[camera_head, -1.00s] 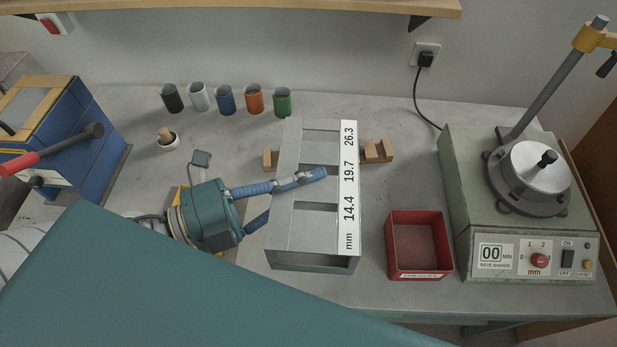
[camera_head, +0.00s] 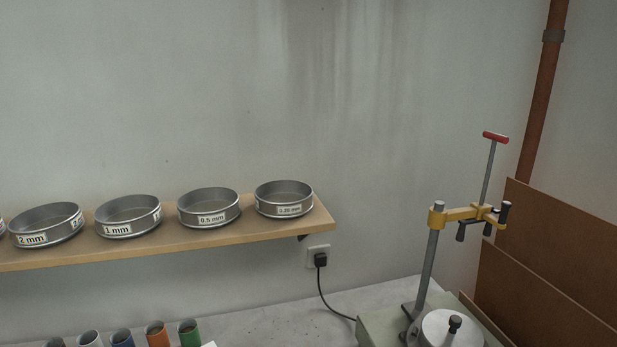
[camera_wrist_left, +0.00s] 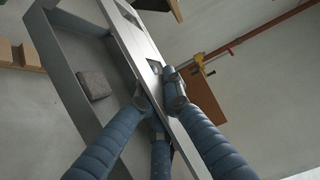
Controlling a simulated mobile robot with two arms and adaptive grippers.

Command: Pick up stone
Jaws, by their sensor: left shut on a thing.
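My left gripper (camera_wrist_left: 157,88) shows in the left wrist view, its blue ribbed fingers reaching in from the bottom edge. Another grey, block-like stone (camera_wrist_left: 95,85) lies within the gauge's frame, left of the fingers. The head view shows neither gripper, nor the gauge, nor a stone.
In the head view, a wooden shelf (camera_head: 165,240) carries several labelled sieves, including one marked 1 mm (camera_head: 128,216). Coloured cups, including a green one (camera_head: 189,334), stand on the bench below. The sieve shaker (camera_head: 452,328) is at the lower right.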

